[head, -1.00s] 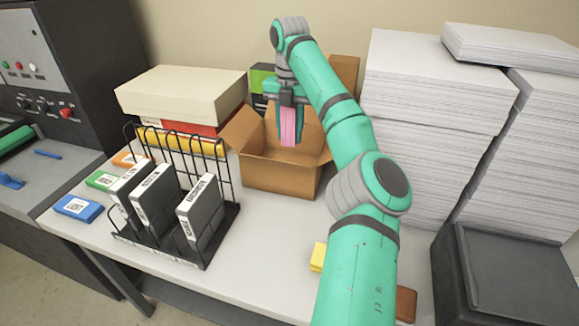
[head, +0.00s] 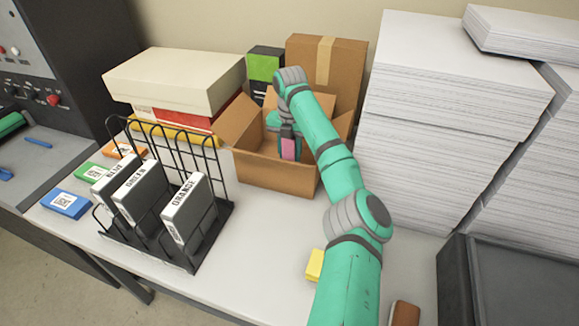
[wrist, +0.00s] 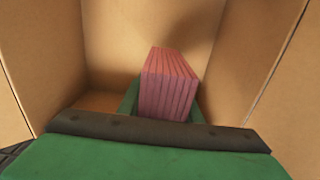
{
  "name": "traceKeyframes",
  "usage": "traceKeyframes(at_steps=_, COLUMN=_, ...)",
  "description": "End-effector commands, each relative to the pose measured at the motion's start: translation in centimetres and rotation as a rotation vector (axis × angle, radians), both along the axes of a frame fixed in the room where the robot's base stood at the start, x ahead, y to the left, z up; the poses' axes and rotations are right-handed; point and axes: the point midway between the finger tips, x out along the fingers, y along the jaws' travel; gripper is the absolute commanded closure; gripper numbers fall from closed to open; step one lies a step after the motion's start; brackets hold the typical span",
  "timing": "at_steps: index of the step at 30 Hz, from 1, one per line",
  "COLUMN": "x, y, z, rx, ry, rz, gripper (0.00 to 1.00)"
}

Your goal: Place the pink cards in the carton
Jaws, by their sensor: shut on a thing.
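The pink cards (head: 289,149) are a small upright stack held in my gripper (head: 287,135). In the wrist view the stack (wrist: 168,82) shows as several pink layers between the two green fingers of my gripper (wrist: 165,100). The open brown carton (head: 262,172) stands on the table with its flaps spread. My gripper is down inside the carton's opening, and cardboard walls (wrist: 55,60) surround the cards in the wrist view. Whether the cards touch the carton's floor, I cannot tell. The carton's front wall hides its floor in the head view.
A black wire rack (head: 140,250) with grey labelled boxes stands left of the carton. Stacked boxes (head: 170,82) are behind it. Tall white paper stacks (head: 450,100) rise on the right. A yellow block (head: 315,265) lies near the table front.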

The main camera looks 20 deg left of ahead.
Motion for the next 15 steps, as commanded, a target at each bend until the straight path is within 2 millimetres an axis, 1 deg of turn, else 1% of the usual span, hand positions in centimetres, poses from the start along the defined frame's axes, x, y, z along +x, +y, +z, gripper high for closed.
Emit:
traceKeyframes(at_steps=5, x=0.0, y=-0.1, z=-1.4, rx=0.000, ry=0.000, rz=-0.001, gripper=1.00)
traceKeyframes(at_steps=9, x=0.0, y=-0.1, z=-3.6, rx=0.000, ry=0.001, rz=-0.001, gripper=1.00)
traceKeyframes(at_steps=12, x=0.0, y=-0.1, z=-4.8, rx=0.000, ry=0.000, rz=-0.001, gripper=1.00)
traceKeyframes(at_steps=15, x=0.0, y=0.0, z=-5.2, rx=0.000, ry=-0.001, rz=0.000, gripper=1.00)
